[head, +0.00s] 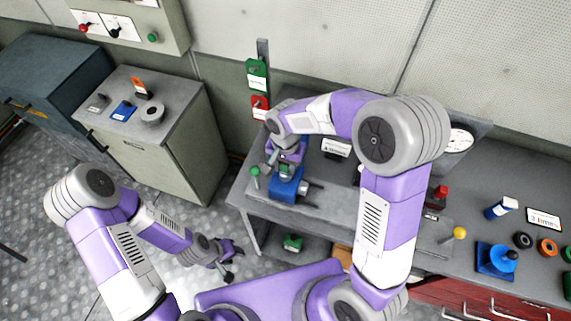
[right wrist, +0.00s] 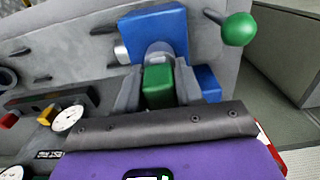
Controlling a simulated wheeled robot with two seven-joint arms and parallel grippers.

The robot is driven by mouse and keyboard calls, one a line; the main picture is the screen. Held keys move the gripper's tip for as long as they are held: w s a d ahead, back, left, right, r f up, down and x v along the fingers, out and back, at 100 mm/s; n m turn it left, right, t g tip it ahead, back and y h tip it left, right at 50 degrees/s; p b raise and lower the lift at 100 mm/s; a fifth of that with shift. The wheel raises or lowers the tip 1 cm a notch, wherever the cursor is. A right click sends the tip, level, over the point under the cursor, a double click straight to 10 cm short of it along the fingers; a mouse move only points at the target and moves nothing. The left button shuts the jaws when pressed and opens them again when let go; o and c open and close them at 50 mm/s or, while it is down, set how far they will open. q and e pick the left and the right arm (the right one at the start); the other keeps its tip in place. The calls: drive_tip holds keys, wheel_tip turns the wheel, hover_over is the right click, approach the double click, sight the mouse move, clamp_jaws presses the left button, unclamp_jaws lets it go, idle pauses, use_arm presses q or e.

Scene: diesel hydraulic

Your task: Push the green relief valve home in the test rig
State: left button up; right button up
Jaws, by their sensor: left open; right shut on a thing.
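The green relief valve (right wrist: 158,86) shows between the fingers of my right gripper (right wrist: 157,90) in the right wrist view. That gripper is shut on it. The blue block of the test rig (right wrist: 155,30) is right at the valve; a metal fitting sticks out of its side. In the head view the blue block (head: 287,187) sits on the grey bench, with my right gripper (head: 284,168) just above it. How deep the valve sits is hidden by the fingers. My left gripper (head: 229,268) hangs open and empty over the floor, left of the bench.
A green ball-topped lever (head: 255,172) stands just left of the blue block. A green part (head: 293,242) lies on the lower shelf. Gauges, a yellow-knobbed lever (head: 459,233) and a blue part (head: 495,259) stand further right. A grey cabinet (head: 150,120) stands at left.

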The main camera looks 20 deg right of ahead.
drive_tip(key=o, duration=1.2)
drive_tip(key=shift+r, duration=0.1)
